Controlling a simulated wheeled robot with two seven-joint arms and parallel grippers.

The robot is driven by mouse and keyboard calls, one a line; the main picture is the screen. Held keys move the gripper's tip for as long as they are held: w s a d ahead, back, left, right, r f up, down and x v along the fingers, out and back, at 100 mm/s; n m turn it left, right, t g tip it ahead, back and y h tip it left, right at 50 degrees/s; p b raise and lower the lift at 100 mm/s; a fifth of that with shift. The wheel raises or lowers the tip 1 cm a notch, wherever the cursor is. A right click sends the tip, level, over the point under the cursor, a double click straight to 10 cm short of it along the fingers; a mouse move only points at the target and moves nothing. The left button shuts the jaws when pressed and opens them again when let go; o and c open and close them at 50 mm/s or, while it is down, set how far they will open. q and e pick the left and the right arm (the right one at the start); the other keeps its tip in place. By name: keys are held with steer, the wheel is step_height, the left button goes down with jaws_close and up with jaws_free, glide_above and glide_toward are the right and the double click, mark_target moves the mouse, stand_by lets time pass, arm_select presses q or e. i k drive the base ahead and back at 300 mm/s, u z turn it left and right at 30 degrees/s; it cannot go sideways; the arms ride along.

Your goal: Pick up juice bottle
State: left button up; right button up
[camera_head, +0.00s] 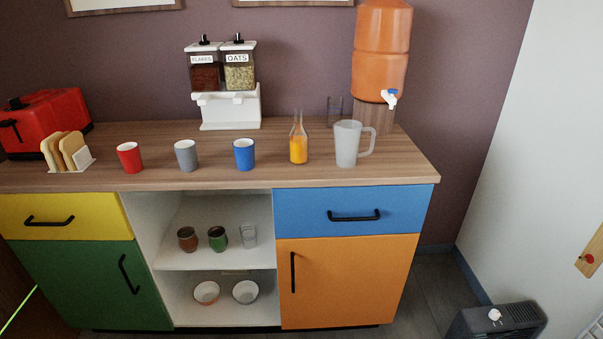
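The juice bottle (298,148) is a clear glass bottle with a narrow neck, its lower part filled with orange juice. It stands upright on the wooden counter top (215,174), right of the blue cup (245,155) and just left of the frosted pitcher (347,145). Neither of my grippers shows in the head view, and nothing is touching the bottle.
Grey (186,156) and red cups (129,158) and a toast rack (68,152) stand to the left. A cereal dispenser (230,103) and an orange water dispenser (381,55) stand behind. The counter front before the bottle is clear. A dark heater (497,320) is on the floor at right.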

mark_target(299, 137)
steer(key=u, duration=0.9)
steer(key=i, duration=0.9)
steer(key=z, duration=0.6)
